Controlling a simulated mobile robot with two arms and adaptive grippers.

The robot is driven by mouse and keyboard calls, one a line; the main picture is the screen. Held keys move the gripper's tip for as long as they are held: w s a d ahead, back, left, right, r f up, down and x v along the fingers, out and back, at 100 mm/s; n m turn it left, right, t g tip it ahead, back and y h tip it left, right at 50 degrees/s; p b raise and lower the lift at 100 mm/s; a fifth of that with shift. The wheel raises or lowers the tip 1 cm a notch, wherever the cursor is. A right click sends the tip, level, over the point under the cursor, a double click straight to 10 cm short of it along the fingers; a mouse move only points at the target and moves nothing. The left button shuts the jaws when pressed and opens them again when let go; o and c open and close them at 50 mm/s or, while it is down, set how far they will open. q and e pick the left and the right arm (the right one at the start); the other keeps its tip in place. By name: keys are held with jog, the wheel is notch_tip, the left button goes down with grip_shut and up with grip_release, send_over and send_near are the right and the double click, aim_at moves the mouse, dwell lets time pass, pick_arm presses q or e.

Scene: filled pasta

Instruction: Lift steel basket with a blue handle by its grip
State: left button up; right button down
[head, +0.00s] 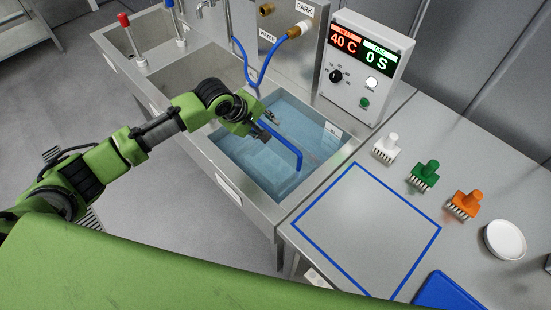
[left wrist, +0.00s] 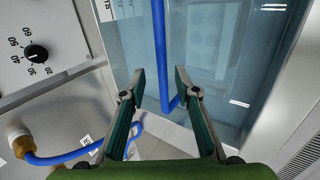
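The blue handle (head: 288,140) of the steel basket rises above the water-filled basin (head: 348,150) in the head view. In the left wrist view, the handle (left wrist: 160,50) runs down the middle of the picture and bends near the fingers. The basket (head: 262,163) is under the water and shows only faintly. My left gripper (head: 270,126) is over the basin, close to the handle. In the left wrist view, my left gripper (left wrist: 158,75) is open, with the handle showing between its fingers; contact cannot be told. My right gripper is out of view.
A control box (head: 362,65) reading 40 C and 0 S stands behind the basin. A blue hose (head: 242,60) hangs at the back. White, green (head: 424,175) and orange tools and a white bowl (head: 504,240) stand right. The blue-outlined area (head: 365,230) is clear.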

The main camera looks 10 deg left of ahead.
aim_at(273, 132)
pick_arm(q)
jog(key=shift+s+p+x, duration=0.2)
jog(key=shift+p+x, duration=0.45)
jog(key=shift+x, duration=1.9)
jog(key=shift+f, duration=0.1)
jog(key=shift+c, duration=0.3)
jog(key=shift+s, duration=0.1)
grip_shut()
